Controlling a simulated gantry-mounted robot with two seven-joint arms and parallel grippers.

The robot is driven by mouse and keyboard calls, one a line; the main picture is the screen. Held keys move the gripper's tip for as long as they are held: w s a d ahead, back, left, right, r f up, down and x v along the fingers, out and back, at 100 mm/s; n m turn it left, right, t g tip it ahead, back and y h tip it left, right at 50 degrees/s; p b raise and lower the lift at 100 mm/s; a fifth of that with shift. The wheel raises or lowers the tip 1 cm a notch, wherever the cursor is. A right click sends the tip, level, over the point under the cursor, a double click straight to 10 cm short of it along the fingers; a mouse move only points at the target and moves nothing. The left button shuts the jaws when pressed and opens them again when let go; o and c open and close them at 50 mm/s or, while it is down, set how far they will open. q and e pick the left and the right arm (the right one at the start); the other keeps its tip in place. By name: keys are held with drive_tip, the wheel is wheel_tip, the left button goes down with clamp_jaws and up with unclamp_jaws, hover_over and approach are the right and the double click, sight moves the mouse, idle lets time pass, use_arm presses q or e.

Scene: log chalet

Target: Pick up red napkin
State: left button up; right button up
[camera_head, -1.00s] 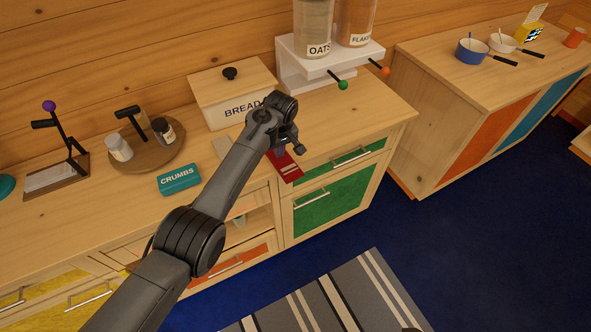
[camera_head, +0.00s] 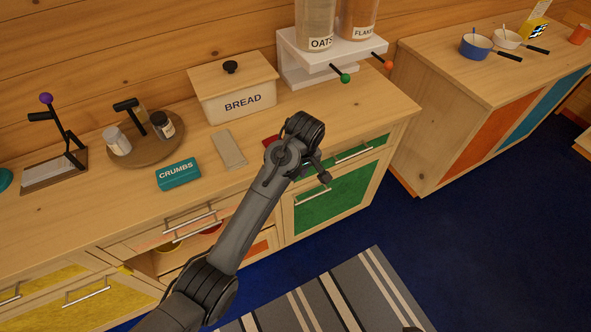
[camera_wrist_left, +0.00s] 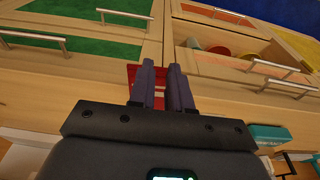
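The red napkin (camera_head: 270,141) lies at the counter's front edge, mostly hidden behind my left arm in the head view. In the left wrist view, red napkin cloth (camera_wrist_left: 132,74) shows beside and between the fingers. My left gripper (camera_wrist_left: 165,72) is open, with a narrow gap between its dark fingers, at the counter edge over the napkin. I cannot tell whether the fingers touch the cloth. In the head view the fingertips are hidden behind the wrist. My right gripper is not in view.
A beige cloth (camera_head: 229,150) lies left of the napkin. The bread box (camera_head: 238,104), teal crumbs box (camera_head: 178,174) and round wooden tray (camera_head: 146,155) stand on the counter. A white dispenser stand (camera_head: 330,60) is behind. Drawer handles (camera_head: 312,196) stick out below the edge.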

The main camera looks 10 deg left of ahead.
use_arm(q)
drive_tip(key=o, duration=1.5)
drive_tip(key=shift+s+d, duration=0.1)
drive_tip(key=shift+c, duration=0.2)
